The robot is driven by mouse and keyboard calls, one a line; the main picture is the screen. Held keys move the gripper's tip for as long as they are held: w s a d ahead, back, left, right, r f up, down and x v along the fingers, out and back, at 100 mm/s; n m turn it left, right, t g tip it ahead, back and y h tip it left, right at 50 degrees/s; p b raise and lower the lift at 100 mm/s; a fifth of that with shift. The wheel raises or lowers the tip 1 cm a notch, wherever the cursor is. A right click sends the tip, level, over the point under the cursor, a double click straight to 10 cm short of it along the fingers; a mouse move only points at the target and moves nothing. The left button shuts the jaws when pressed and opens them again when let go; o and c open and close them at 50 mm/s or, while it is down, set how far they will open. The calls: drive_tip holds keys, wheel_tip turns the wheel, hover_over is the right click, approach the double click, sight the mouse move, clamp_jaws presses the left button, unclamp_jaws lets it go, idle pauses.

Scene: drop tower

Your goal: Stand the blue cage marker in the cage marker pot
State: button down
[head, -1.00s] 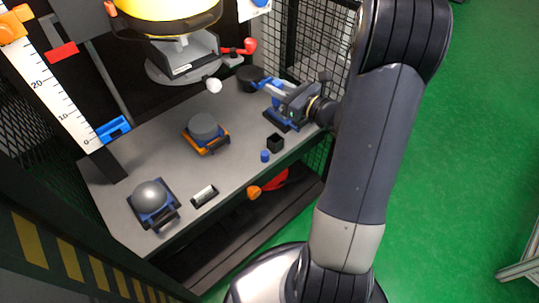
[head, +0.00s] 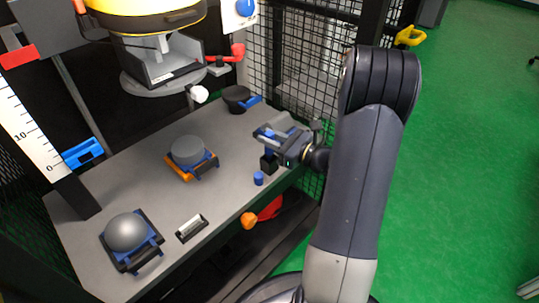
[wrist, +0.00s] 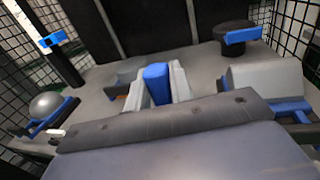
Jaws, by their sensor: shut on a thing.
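My gripper (head: 285,147) is near the right front end of the grey table. In the wrist view, its two pale fingers are shut on a blue piece, which I take to be the blue cage marker (wrist: 157,82). The marker is hard to make out in the head view. A small black square pot (head: 267,165), likely the cage marker pot, stands close below my gripper near the table's front edge. It is partly covered in the head view and hidden in the wrist view. A small blue cylinder (head: 258,179) stands beside it.
A grey ball (head: 126,232), a grey cylinder (head: 187,150) and a grey block (head: 279,122) sit in cradles on the table (head: 135,180). A round black pot (head: 235,99) with a blue bar stands at the back. Black mesh closes the right side.

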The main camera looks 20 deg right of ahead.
drive_tip(key=shift+f+b, duration=0.75)
drive_tip(key=shift+f, duration=1.2)
drive_tip(key=shift+f, duration=0.15)
drive_tip(key=c, duration=1.3)
unclamp_jaws()
drive_tip(key=shift+o, duration=0.2)
drive_tip(key=shift+r, duration=0.25)
drive_tip(key=p+v, duration=0.3)
drive_tip(key=v, duration=0.9)
drive_tip(key=shift+f, duration=0.2)
